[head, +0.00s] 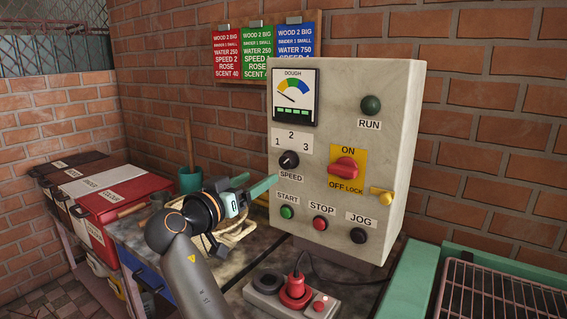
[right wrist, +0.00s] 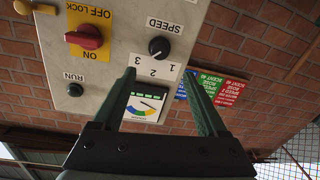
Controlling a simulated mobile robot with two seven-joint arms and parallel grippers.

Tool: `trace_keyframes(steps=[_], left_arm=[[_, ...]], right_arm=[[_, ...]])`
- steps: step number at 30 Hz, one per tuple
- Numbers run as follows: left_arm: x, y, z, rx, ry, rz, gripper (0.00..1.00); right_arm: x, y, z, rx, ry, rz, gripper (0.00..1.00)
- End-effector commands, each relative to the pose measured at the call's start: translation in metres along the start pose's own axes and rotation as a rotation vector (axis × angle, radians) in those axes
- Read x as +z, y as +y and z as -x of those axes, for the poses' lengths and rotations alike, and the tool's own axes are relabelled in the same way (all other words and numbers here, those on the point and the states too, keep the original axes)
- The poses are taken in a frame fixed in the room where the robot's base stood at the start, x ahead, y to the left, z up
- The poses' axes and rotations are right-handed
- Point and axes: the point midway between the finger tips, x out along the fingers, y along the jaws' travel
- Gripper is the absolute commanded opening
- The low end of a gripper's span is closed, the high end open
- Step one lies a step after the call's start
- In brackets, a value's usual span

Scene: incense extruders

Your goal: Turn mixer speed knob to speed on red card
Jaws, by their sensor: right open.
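The speed knob (head: 289,160) is a black dial on the grey control box (head: 345,110), below the numbers 1, 2 and 3. It also shows in the right wrist view (right wrist: 159,47), upside down. Its pointer is too small to read surely. The red card (head: 227,55) hangs on the wall and reads "SPEED 2". My right gripper (head: 258,184) is open and empty, in front of the box, left of and below the knob. In the right wrist view its two green fingers (right wrist: 159,73) stand apart, with the knob beyond, between their lines. My left gripper is not in view.
Green (head: 258,52) and blue (head: 295,50) cards hang beside the red one. The box also has a red on/off switch (head: 343,168), a yellow latch (head: 382,196), and start (head: 287,212), stop (head: 320,223) and jog (head: 358,235) buttons.

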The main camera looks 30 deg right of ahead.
Motion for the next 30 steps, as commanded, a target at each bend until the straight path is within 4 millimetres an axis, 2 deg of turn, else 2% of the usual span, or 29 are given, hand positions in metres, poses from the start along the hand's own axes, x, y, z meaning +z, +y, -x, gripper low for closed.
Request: trace_keyframes(steps=[9, 15, 21, 29, 30], left_arm=[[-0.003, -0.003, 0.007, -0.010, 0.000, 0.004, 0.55], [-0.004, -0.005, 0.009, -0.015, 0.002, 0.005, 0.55], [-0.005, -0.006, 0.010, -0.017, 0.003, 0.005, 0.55], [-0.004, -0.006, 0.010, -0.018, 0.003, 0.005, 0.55], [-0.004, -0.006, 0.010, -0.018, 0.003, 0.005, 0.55]], right_arm=[[-0.002, 0.002, -0.066, 0.003, 0.000, 0.000, 0.75], [-0.001, 0.001, -0.096, 0.002, 0.000, 0.001, 0.75], [-0.001, 0.000, -0.109, 0.000, 0.000, 0.000, 0.75], [0.000, 0.000, -0.110, 0.000, 0.000, 0.000, 0.75], [0.000, 0.000, -0.110, 0.000, 0.000, 0.000, 0.72]])
